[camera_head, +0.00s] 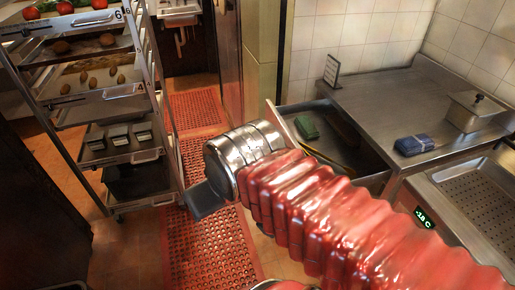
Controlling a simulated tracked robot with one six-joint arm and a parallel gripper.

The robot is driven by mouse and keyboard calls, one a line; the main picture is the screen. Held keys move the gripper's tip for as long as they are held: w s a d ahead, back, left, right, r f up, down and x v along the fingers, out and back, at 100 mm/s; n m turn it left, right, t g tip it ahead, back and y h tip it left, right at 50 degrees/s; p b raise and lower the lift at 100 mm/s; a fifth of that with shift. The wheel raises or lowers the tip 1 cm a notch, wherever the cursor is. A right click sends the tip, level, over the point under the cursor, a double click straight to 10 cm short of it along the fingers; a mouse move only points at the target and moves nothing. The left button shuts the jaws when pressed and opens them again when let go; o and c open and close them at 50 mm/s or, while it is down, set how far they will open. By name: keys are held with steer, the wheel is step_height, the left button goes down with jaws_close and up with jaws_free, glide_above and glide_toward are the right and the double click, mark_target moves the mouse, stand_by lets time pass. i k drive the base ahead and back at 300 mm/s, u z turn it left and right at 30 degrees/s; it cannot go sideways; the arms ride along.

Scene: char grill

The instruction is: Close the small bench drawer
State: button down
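The small bench drawer (284,124) is pulled out from under the left end of the steel bench (385,98). Its pale front panel stands away from the bench, facing left. A folded green cloth (306,127) and a dark item with a yellow edge lie inside. My red arm crosses below the drawer and hides part of it. My gripper (207,201) is at the arm's metal end, to the left of the drawer front. Only a dark part of it shows, and its fingers cannot be made out. Whether the metal end touches the front panel is unclear.
A tray rack (112,118) with food and boxes stands at the left. Red perforated mats (204,236) cover the aisle floor. A blue cloth (414,145), a lidded metal container (472,112) and a small sign (331,70) are on the bench.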

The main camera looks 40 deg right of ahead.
mark_target(370, 168)
steer(key=u, duration=0.4)
steer(key=i, duration=0.95)
steer(key=z, duration=0.1)
